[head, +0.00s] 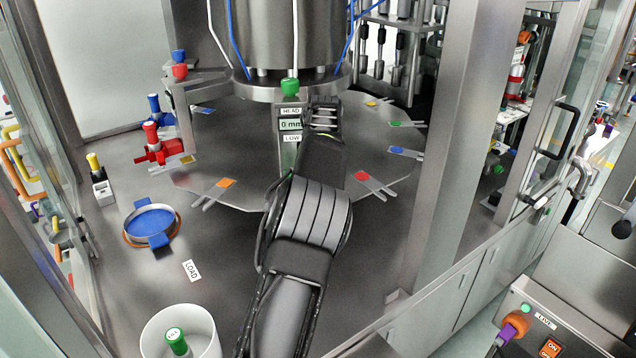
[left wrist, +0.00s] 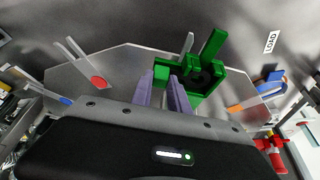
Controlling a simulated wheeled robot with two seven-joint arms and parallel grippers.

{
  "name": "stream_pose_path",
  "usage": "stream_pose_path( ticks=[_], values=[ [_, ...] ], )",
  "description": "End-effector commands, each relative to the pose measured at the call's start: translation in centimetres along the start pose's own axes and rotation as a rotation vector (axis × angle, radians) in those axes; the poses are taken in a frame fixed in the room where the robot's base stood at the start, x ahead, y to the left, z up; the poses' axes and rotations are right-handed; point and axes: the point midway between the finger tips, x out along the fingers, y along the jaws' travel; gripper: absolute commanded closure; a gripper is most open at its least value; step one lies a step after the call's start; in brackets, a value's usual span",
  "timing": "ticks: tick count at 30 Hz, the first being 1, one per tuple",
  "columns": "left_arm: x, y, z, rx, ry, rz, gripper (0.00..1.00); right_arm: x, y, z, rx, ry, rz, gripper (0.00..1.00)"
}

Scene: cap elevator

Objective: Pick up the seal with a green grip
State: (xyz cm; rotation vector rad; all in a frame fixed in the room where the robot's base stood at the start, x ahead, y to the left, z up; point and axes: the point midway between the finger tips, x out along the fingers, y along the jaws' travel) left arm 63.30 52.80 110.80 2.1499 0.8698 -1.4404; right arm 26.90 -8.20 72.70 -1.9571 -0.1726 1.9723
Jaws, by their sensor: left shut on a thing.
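A green blocky piece (left wrist: 205,78) with a dark round opening and a projecting bar is at the tips of my left gripper's purple fingers (left wrist: 163,88) in the left wrist view. The fingers are shut on it. I cannot tell whether it is the seal's green grip. In the head view my left gripper (head: 322,118) is beside the column with the HEAD and LOW labels, and its arm hides the green piece. My right gripper is not in view.
A green knob (head: 290,87) tops the labelled column (head: 288,150). Red clamp parts (head: 155,150) stand at the left, near a blue dish (head: 150,222) and a LOAD label (head: 191,270). A steel post (head: 455,150) stands right of my arm.

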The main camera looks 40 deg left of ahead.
Motion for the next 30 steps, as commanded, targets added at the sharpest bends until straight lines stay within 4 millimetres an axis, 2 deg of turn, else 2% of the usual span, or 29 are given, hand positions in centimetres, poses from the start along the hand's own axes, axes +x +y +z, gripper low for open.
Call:
stream_pose_path(
  ticks=[5,14,21,30],
  values=[
    [-1.7,-0.1,-0.8,-0.001,0.003,0.001,1.0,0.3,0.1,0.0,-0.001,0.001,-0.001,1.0],
    [-6.7,-0.2,-2.8,-0.001,0.004,-0.001,1.0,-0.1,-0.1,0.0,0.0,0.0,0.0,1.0],
    [-8.3,-0.1,-3.4,-0.001,0.0,-0.001,1.0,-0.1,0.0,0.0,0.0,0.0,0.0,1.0],
    [-8.5,-0.1,-3.5,-0.001,0.0,0.0,1.0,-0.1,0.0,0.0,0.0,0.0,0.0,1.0]
  ],
)
